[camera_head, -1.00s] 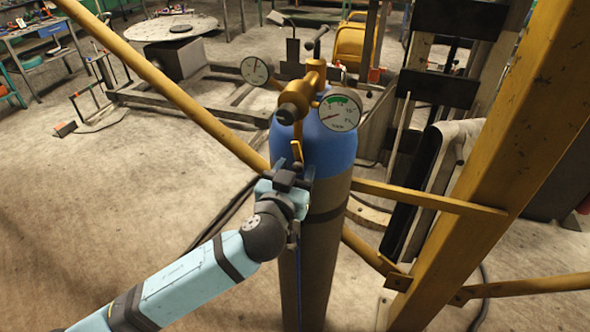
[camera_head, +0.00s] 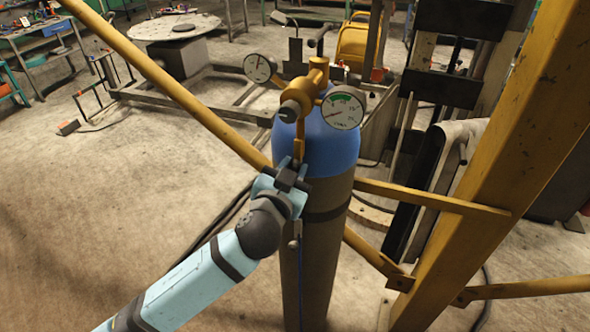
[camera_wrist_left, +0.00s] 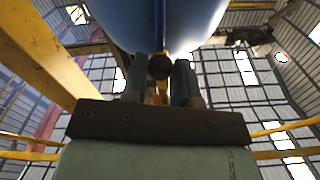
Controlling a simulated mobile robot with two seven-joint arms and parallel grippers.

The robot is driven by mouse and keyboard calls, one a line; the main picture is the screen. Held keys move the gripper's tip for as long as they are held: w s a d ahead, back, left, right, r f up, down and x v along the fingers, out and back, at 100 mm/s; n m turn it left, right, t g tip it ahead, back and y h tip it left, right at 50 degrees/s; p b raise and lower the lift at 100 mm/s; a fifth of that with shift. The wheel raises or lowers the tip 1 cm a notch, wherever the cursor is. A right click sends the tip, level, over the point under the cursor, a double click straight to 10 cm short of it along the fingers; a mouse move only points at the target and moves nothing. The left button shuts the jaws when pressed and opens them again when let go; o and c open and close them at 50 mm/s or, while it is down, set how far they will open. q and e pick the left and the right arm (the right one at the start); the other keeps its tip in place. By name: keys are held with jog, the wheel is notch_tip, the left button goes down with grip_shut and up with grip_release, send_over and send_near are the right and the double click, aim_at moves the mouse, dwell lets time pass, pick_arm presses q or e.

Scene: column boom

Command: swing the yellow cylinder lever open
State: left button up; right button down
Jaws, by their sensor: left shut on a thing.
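The gas cylinder (camera_head: 328,150) stands upright, with a blue top and a dark brown body. A yellow valve (camera_head: 303,90) with two round gauges sits on top of it. The yellow lever (camera_head: 299,147) hangs down from the valve at the front of the blue shoulder. My left gripper (camera_head: 292,172) is shut on the lever's lower end, and its fingers hide that part. In the left wrist view a bit of the yellow lever (camera_wrist_left: 162,92) shows between the two fingers, below a dark round knob (camera_wrist_left: 160,67). My right gripper is not in view.
A yellow diagonal bar (camera_head: 165,85) passes behind the cylinder on the left. A thick yellow post (camera_head: 500,175) and a crossbar (camera_head: 430,197) stand close on the right. A round table (camera_head: 175,27) is far back. The floor at left is mostly clear.

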pick_arm(q)
jog(key=o, duration=0.8)
jog(key=shift+o, duration=0.6)
jog(key=b+v, duration=0.4)
jog(key=v, duration=1)
jog(key=shift+w+r, duration=0.1)
